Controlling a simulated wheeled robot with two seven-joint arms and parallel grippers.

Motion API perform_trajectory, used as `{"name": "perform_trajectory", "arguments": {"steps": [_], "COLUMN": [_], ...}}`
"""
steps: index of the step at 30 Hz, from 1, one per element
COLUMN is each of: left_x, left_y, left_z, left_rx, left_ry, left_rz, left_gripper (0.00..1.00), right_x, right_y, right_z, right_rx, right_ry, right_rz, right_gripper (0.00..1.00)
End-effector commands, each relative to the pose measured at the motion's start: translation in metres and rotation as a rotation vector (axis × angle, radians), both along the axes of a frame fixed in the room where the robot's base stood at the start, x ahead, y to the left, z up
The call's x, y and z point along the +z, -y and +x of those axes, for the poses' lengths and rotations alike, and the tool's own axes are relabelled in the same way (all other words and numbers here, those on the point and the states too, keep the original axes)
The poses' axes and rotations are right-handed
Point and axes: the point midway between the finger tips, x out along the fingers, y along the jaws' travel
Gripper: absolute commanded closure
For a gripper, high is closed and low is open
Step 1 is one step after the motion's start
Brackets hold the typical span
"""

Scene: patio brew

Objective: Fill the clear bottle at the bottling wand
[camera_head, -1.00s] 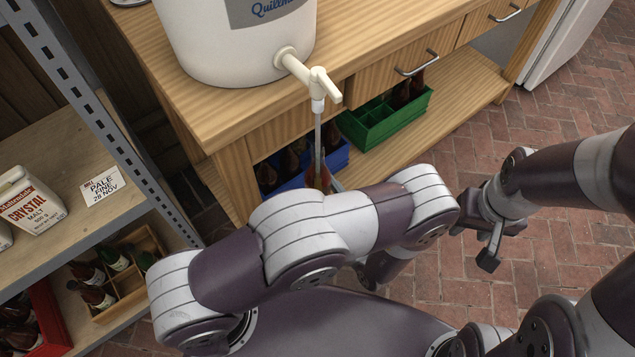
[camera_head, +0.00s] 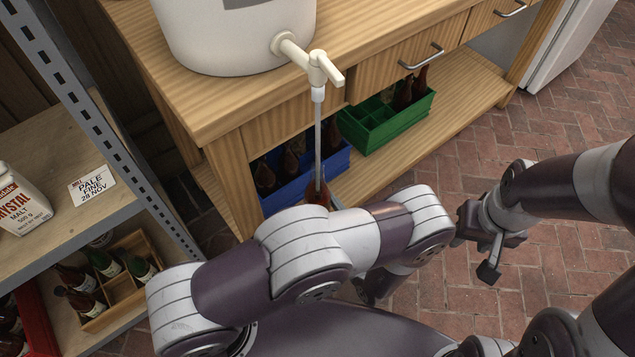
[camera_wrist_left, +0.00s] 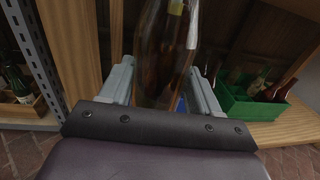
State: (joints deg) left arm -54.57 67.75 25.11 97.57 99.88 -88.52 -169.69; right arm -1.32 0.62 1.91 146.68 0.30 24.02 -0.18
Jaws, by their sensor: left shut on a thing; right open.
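The bottling wand (camera_head: 318,140) hangs straight down from a cream tap (camera_head: 318,68) on a white bucket at the bench edge. A see-through, amber-toned bottle (camera_head: 317,194) is at the wand's lower end, mostly hidden by my left arm. I cannot tell whether the wand is inside its neck. In the left wrist view the bottle (camera_wrist_left: 165,45) stands between the fingers of my left gripper (camera_wrist_left: 162,88), which is shut on it. Its top is out of that view. My right gripper (camera_head: 487,250) is open and empty, off to the right above the brick floor.
A blue crate (camera_head: 300,188) and a green crate (camera_head: 395,125) with brown bottles sit on the bench's lower shelf. The brick floor at right is open.

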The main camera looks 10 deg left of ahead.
Motion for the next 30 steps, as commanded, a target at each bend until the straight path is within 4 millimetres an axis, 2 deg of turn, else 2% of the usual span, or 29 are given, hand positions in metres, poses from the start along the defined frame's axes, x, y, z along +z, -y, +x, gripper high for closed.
{"name": "perform_trajectory", "arguments": {"steps": [30], "left_x": [-0.077], "left_y": [0.0], "left_z": [0.0], "left_rx": [0.0], "left_ry": [0.001], "left_rz": [0.001], "left_gripper": [0.96], "right_x": [-0.06], "right_y": [0.0], "right_z": [0.0], "right_rx": [0.0], "right_ry": [0.0], "right_rz": [0.0], "right_gripper": [0.57]}}
